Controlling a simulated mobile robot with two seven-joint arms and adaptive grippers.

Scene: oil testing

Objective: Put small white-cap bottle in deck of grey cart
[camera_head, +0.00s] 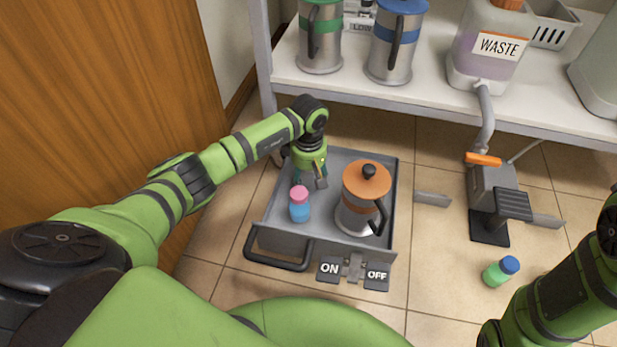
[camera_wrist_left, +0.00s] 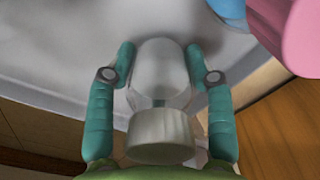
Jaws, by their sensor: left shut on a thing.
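My left gripper (camera_head: 312,182) reaches down over the left back part of the grey cart's deck (camera_head: 345,157). In the left wrist view, its two green fingers (camera_wrist_left: 159,58) are shut on the small white-cap bottle (camera_wrist_left: 160,135), one on each side of its pale body. The bottle is over the grey deck surface; I cannot tell whether its base touches. In the head view the gripper mostly hides it. My right arm shows at the lower right, but its gripper is out of view.
On the deck, a pink-capped blue bottle (camera_head: 299,205) stands in front of the gripper and an orange-lidded steel jug (camera_head: 364,200) to its right. A shelf (camera_head: 430,95) with jugs and a waste container (camera_head: 490,45) is behind. A blue-capped green bottle (camera_head: 500,271) is on the floor.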

